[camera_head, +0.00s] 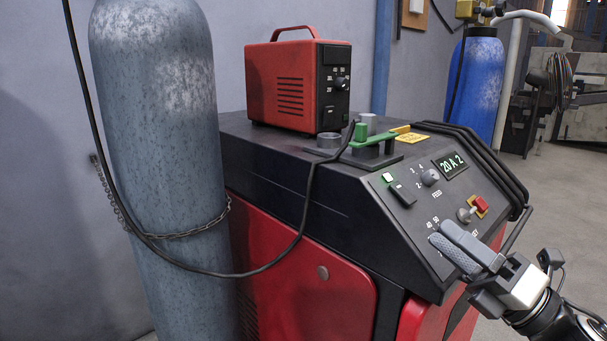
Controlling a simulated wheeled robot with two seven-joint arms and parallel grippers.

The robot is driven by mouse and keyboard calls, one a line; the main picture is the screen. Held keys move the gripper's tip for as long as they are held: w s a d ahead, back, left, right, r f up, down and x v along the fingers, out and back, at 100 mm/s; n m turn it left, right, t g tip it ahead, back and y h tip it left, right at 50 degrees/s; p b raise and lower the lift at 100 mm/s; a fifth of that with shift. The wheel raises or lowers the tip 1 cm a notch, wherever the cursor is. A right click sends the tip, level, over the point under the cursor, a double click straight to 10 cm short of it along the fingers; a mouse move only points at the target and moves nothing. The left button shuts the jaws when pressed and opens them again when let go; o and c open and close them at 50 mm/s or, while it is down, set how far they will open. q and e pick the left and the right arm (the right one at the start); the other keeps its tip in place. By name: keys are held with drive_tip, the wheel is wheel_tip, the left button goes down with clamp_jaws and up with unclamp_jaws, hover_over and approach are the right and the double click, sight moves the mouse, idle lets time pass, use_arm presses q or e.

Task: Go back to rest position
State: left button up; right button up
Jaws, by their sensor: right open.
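My right gripper (462,247) comes in from the lower right. Its two grey fingers lie close together in this view, and it is open with nothing seen between them. The fingertips are in front of the lower right part of the sloped control panel (408,222) of a red and black machine. A knob with a red part (480,204) is just above and beyond the fingers. Whether the fingers touch the panel cannot be told. My left gripper does not show. No galvanized brackets can be made out.
A tall grey gas cylinder (155,130), chained, stands at the left. A red box (297,85) and a green clamp-like part (372,138) sit on the machine top. A black cable hangs across the front. A blue cylinder (476,85) stands behind. Floor shows at right.

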drive_tip(key=s+a+f+m+h+p, duration=0.1)
drive_tip(key=s+f+m+h, duration=0.1)
drive_tip(key=f+m+h, duration=0.65)
drive_tip(key=s+a+f+m+h, duration=0.2)
drive_tip(key=f+m+h, duration=0.1)
drive_tip(key=f+m, duration=0.95)
drive_tip(key=s+a+f+m+g+h, duration=0.1)
drive_tip(key=s+a+f+m+g, duration=0.5)
drive_tip(key=s+f+m, duration=0.4)
drive_tip(key=shift+s+a+m+p, duration=0.35)
drive_tip(key=shift+s+m, duration=0.25)
drive_tip(key=shift+m, duration=0.2)
drive_tip(key=shift+f, duration=0.1)
